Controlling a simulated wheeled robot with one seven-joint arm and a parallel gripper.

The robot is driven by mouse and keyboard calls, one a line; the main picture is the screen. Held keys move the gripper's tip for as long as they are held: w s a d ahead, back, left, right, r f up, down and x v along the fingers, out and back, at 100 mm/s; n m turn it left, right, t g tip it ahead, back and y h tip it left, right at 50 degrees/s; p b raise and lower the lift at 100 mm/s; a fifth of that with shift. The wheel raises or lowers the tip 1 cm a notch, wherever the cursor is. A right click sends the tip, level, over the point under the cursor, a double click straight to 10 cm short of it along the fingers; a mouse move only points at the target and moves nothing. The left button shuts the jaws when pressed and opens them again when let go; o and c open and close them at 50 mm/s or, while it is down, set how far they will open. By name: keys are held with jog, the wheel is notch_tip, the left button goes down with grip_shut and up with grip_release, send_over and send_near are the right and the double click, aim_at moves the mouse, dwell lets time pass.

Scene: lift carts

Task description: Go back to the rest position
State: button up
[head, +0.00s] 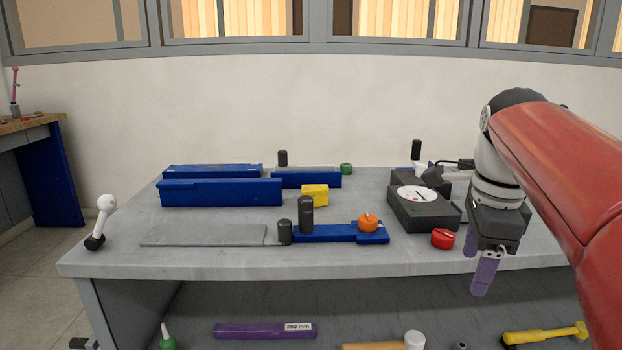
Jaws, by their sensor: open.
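My gripper (477,268) hangs at the right of the head view, pointing down near the front edge of the table. Its two purple fingers are apart and nothing shows between them. My red arm reaches in from the right edge. The grey table (200,262) lies below and to the left of the gripper. A red knob-like piece (443,239) is on the table just left of the gripper. The gripper does not appear to touch it.
Blue blocks (222,192), a yellow block (315,195), an orange knob (368,222) and a black box with a dial (424,208) stand on the table. A flat grey plate (200,235) lies at front left. A lower shelf holds a purple bar (262,331) and a yellow-handled tool (545,334).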

jog(key=s+a+f+n+t, duration=0.2)
jog(key=s+a+f+n, duration=0.2)
jog(key=s+f+n, duration=0.2)
jog(key=s+a+f+n+t, duration=0.2)
jog(key=s+a+f+n, duration=0.2)
jog(key=f+n, duration=0.6)
jog(key=s+n, duration=0.1)
jog(key=n, duration=0.4)
jog(key=shift+s+a, duration=0.35)
jog(key=shift+a, duration=0.05)
